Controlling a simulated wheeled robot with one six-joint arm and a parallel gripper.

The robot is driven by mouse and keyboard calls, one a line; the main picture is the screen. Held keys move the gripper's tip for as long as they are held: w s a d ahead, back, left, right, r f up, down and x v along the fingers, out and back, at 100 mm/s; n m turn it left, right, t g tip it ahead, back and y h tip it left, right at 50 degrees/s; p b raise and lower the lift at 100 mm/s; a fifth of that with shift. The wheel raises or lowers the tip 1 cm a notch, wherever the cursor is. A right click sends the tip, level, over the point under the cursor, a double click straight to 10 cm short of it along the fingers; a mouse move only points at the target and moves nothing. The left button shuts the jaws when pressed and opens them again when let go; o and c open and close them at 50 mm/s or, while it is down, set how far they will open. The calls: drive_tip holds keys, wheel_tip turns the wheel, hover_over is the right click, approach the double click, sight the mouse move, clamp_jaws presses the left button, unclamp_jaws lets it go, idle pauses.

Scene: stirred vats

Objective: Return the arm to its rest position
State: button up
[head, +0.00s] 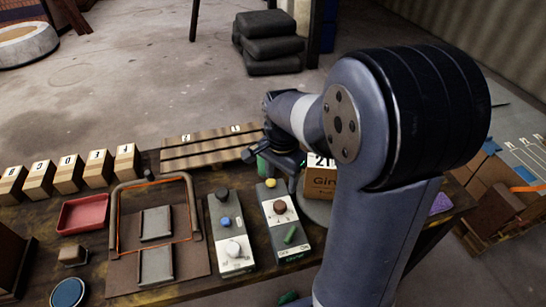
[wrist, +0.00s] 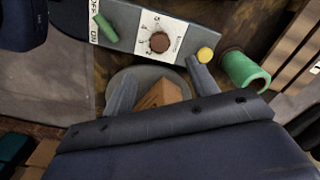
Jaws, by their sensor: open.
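My arm reaches from the lower right of the head view over the table, with a large dark joint on top. My gripper (head: 281,170) is above the table beside the far end of a grey control box (head: 283,226). In the wrist view its two fingers are spread with nothing held between them (wrist: 160,82). Beyond the fingers the same control box shows a brown knob (wrist: 159,42), a yellow button (wrist: 205,54) and a green switch (wrist: 105,27). A green cylinder (wrist: 243,70) stands close to the right finger.
A slatted wooden rack (head: 205,148) lies at the back.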

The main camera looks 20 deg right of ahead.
sight(280, 204)
wheel_tip(280, 204, down, 11)
drive_tip(key=shift+r+b, duration=0.1)
drive_tip(key=shift+b, duration=0.2)
idle(0.5)
